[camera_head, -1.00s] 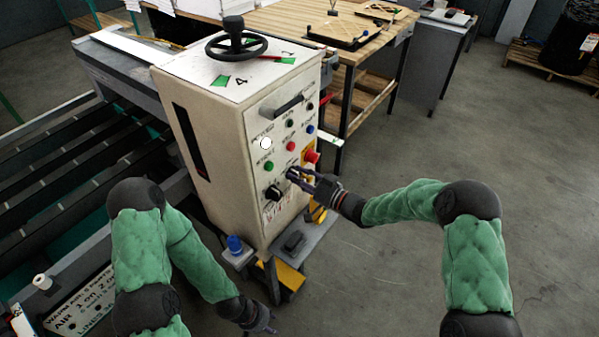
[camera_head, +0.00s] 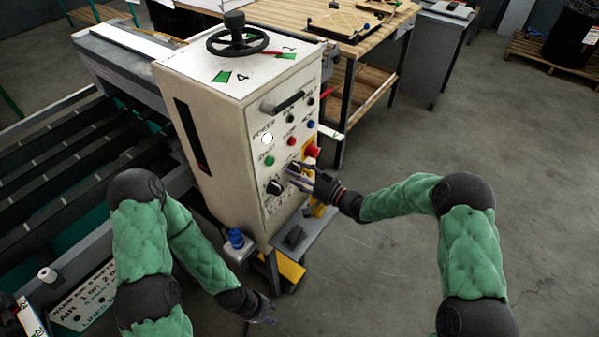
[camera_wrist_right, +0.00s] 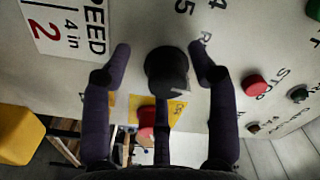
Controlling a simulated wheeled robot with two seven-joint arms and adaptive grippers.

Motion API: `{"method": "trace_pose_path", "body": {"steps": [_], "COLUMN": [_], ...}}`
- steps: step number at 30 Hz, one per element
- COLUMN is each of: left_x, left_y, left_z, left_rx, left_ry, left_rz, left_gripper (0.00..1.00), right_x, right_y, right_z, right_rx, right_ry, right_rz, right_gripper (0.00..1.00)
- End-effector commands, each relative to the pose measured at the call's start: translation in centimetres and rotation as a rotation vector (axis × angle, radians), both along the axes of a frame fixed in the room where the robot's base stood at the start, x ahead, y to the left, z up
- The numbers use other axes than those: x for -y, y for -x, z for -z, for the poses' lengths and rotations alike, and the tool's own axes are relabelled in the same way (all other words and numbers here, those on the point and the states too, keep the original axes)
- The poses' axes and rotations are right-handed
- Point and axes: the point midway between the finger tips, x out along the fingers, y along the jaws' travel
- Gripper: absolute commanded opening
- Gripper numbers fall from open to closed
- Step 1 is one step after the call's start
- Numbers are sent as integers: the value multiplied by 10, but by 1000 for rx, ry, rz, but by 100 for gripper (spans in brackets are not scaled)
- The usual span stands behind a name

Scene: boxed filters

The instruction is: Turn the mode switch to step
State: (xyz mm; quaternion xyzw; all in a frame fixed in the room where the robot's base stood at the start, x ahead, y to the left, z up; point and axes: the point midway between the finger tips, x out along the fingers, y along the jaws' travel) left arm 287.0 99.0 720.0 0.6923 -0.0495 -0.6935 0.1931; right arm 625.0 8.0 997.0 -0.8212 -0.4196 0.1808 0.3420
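The white control box (camera_head: 223,125) carries a front panel with buttons and two black rotary knobs. The upper knob (camera_head: 293,168) is beside my right gripper (camera_head: 302,174); the lower knob (camera_head: 274,187) is apart from it. In the right wrist view, a black knob (camera_wrist_right: 166,70) lies between the spread fingers of my right gripper (camera_wrist_right: 160,50), with visible gaps on both sides. The lettering beside it is partly hidden, and I cannot read a mode label or the knob's setting. My left gripper (camera_head: 266,312) hangs low, away from the panel; its fingers are too small to judge.
A red button (camera_head: 312,151) on a yellow plate is close to the right gripper; it also shows in the wrist view (camera_wrist_right: 147,118). A green button (camera_head: 269,160) and a blue-capped item (camera_head: 236,238) are nearby. The floor (camera_head: 430,265) at right is clear.

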Motion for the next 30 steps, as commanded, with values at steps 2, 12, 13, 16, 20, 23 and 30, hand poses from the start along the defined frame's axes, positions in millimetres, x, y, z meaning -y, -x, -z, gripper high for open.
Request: {"method": "trace_pose_path", "body": {"steps": [2, 12, 13, 16, 20, 23, 30], "left_x": [0, 0, 0, 0, 0, 0, 0], "left_y": [0, 0, 0, 0, 0, 0, 0], "left_z": [0, 0, 0, 0, 0, 0, 0], "left_rx": [0, 0, 0, 0, 0, 0, 0], "left_ry": [0, 0, 0, 0, 0, 0, 0], "left_rz": [0, 0, 0, 0, 0, 0, 0], "left_gripper": [40, 40, 40, 40, 40, 40, 40], "right_x": [1, 11, 15, 29, 51, 66, 92], "right_y": [-2, 2, 5, 15, 31, 42, 63], "right_z": [-3, -5, -5, -5, -5, -5, -4], "right_rx": [5, 10, 10, 9, 9, 9, 7], "right_ry": [-1, -2, -2, -2, 0, -2, -1], "right_rz": [2, 7, 7, 8, 8, 8, 5], "right_gripper": [60, 60, 60, 60, 60, 60, 60]}}
